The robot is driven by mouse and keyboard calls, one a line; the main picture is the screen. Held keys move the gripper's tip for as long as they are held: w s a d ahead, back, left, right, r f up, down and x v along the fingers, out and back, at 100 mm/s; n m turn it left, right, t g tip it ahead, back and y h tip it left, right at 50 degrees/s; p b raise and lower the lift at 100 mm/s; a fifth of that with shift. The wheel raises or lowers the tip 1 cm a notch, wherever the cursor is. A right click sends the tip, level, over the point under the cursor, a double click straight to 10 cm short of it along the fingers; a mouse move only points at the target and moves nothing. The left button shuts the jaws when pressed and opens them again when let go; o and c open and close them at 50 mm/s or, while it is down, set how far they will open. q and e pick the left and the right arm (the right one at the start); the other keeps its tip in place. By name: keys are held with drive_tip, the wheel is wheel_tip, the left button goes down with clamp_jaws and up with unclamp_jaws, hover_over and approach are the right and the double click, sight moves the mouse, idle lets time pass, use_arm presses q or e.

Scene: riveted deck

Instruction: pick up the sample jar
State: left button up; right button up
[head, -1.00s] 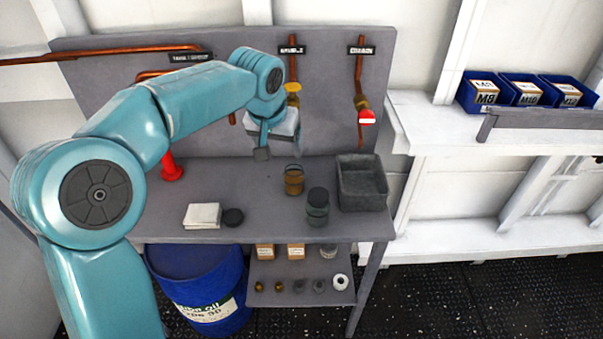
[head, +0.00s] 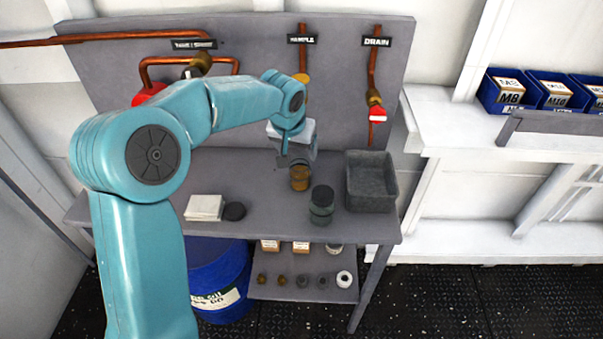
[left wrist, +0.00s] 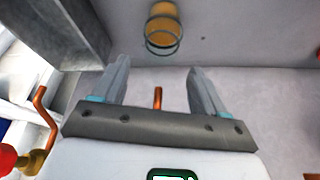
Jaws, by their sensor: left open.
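The likely sample jar is a small open glass jar of amber liquid (head: 300,179), upright on the grey bench (head: 165,180) below the middle pipe. The gripper partly hides its top in the head view. My left gripper (head: 297,157) is open and empty, just above and behind this jar. In the left wrist view the jar (left wrist: 163,30) lies past the fingertips, near the top of the picture, and the open fingers (left wrist: 158,70) hold nothing. A dark-lidded greenish jar (head: 321,204) stands in front and to the right. My right gripper does not show.
A grey bin (head: 371,194) stands right of the jars. A white cloth (head: 204,207) and a black disc (head: 234,211) lie at the front left. Copper pipes, one with a red-handled valve (head: 377,114), run down the back panel (head: 335,90). A blue drum (head: 218,270) is below.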

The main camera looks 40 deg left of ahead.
sight(298, 159)
use_arm(q)
drive_tip(key=shift+a+f, duration=0.1)
drive_tip(key=shift+f, duration=0.2)
drive_tip(key=x, duration=0.5)
drive_tip(key=shift+s+f+p, duration=0.15)
drive_tip(key=shift+p, duration=0.25)
drive_tip(key=shift+s, duration=0.1)
clamp_jaws()
